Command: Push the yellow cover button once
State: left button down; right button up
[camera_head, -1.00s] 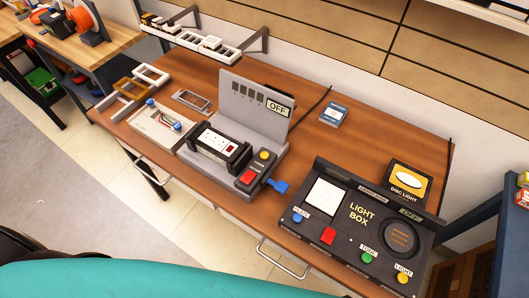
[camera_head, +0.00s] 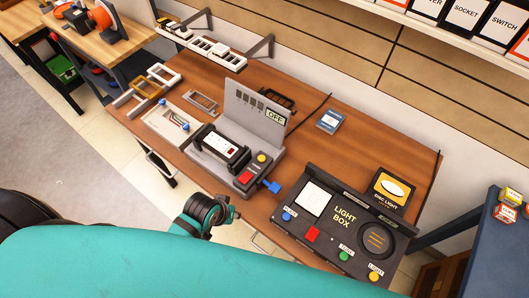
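A grey test device (camera_head: 254,122) stands on the brown table, with an upright panel that reads OFF. On its right part, a round yellow button (camera_head: 262,158) sits above a red button (camera_head: 245,177); a small label lies between them and is too small to read. A black-framed unit with a white face (camera_head: 221,149) sits in the device beside the buttons. A dark wrist and gripper part with teal sections (camera_head: 205,213) shows in front of the table's edge, below and left of the buttons and apart from them. Its fingers cannot be made out. No other gripper shows.
A black light box (camera_head: 342,235) on the right has blue, red, green and yellow buttons. A disc light box (camera_head: 391,190) stands behind it. A blue plug (camera_head: 272,187) juts out beside the device. Frames and a parts tray (camera_head: 172,124) lie to the left.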

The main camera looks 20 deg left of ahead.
pick_arm(q)
notch_tip(320, 180, up, 8)
jog(key=w+d+n+p, duration=0.1)
jog(key=w, duration=0.1)
notch_tip(320, 180, up, 9)
jog(key=n+t+h+p, duration=0.25)
jog(key=n+h, duration=0.25)
jog(key=n, duration=1.1)
send_over(263, 160)
jog(key=shift+w+a, duration=0.1)
notch_tip(263, 160, down, 7)
jog(key=b, duration=0.5)
jog(key=shift+f, duration=0.9)
